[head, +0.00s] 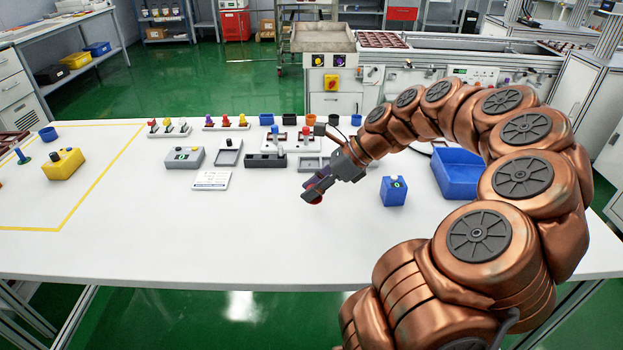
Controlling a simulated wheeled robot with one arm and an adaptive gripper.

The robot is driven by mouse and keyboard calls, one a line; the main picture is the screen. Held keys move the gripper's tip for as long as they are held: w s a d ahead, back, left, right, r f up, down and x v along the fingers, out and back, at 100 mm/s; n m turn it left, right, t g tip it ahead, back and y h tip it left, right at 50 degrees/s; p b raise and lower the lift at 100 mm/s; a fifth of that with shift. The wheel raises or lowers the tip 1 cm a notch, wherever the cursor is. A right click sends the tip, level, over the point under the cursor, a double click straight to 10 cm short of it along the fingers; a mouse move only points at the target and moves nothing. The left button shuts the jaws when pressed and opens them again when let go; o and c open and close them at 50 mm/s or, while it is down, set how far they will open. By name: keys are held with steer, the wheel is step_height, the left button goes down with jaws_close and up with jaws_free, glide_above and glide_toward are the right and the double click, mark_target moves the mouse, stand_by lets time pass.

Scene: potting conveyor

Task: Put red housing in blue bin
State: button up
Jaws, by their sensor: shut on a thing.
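My gripper (318,188) is at the middle of the white table, with its fingers pointing down and to the left. It is shut on a red housing (315,201), of which only a small red part shows below the fingers. The gripper hides the rest of it, and I cannot tell whether it touches the table. The blue bin (458,190) is an open box on the table to the right of my gripper, partly behind my copper arm.
Grey trays and fixtures (265,160) line the back of the table. A yellow button box (63,164) is at the left. The front middle of the table is clear.

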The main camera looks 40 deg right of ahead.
steer(key=shift+s+a+r+b, duration=0.1)
steer(key=shift+s+a, duration=0.5)
steer(key=shift+s, duration=0.25)
steer(key=shift+s+a+r+b, duration=0.1)
steer(key=shift+s+a+b, duration=0.05)
steer(key=shift+s+a, duration=0.65)
steer(key=shift+s+a+r+b, duration=0.1)
steer(key=shift+s+a, duration=0.35)
steer(key=shift+s, duration=0.5)
steer(key=shift+w+a+r, duration=0.15)
steer(key=shift+w+r, duration=0.05)
steer(key=shift+w, duration=0.1)
steer(key=w+a+m+t+h+p, duration=0.2)
steer(key=w+a+m+p, duration=0.3)
steer(key=w, duration=0.6)
steer(key=w+a+r+m+t+h+p, duration=0.1)
steer(key=w+a+m+h+p, duration=0.4)
steer(key=w+a, duration=0.5)
steer(key=shift+w+r+m+t, duration=0.2)
steer(key=shift+w+m+t, duration=0.2)
steer(key=shift+w, duration=0.5)
